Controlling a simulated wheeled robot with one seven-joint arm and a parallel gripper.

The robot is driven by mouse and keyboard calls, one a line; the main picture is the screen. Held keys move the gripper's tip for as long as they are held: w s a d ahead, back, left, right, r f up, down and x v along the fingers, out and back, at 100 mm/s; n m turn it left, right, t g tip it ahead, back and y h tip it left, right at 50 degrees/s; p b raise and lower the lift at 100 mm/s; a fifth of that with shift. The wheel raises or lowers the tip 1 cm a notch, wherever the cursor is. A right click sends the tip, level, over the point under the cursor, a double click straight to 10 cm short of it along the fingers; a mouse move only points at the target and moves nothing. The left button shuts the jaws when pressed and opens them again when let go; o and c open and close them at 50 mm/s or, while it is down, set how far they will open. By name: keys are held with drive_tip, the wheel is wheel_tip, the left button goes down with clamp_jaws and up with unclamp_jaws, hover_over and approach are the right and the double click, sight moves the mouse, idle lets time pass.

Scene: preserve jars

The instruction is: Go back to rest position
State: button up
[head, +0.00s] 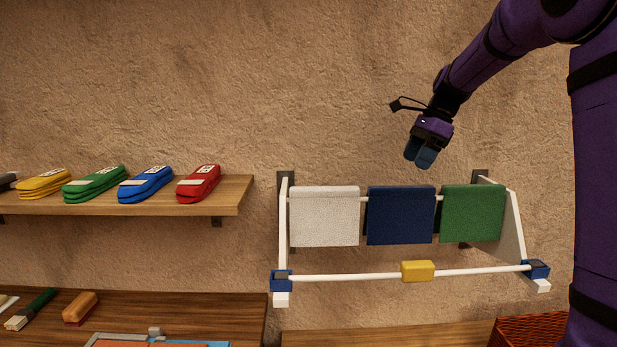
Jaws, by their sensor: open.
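My gripper (421,156) shows in the head view in front of the wall, at the end of my purple arm. Its blue fingertips point down, above the rack and apart from the cloths. I see nothing between the fingers. Below it, a white wall rack (340,276) carries a white cloth (324,216), a dark blue cloth (401,215) and a green cloth (472,213) on its rear bar. A yellow block (417,271) sits on the front bar.
A wooden shelf (228,194) at left holds folded yellow, green, blue and red items. Below it, a dark wooden surface (215,304) holds brushes and a tray. A red woven basket (530,331) stands at lower right. The wall area left of my gripper is clear.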

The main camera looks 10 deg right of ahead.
drive_tip(key=s+a+r+n+t+h, duration=0.1)
drive_tip(key=s+a+n, duration=0.25)
drive_tip(key=s, duration=0.45)
drive_tip(key=s+a+n+t+h, duration=0.1)
drive_tip(key=s+a+n, duration=0.2)
drive_tip(key=s+n, duration=0.35)
drive_tip(key=s+a+r+n+t+h, duration=0.1)
drive_tip(key=s+a+n, duration=0.2)
drive_tip(key=s, duration=0.6)
drive_tip(key=s+a+f+n+t+h, duration=0.1)
drive_tip(key=s+a+f+n, duration=0.1)
drive_tip(key=s+f+n, duration=0.2)
drive_tip(key=shift+s+f+n, duration=0.35)
drive_tip(key=shift+s+n, duration=1.25)
drive_tip(key=shift+s, duration=1.05)
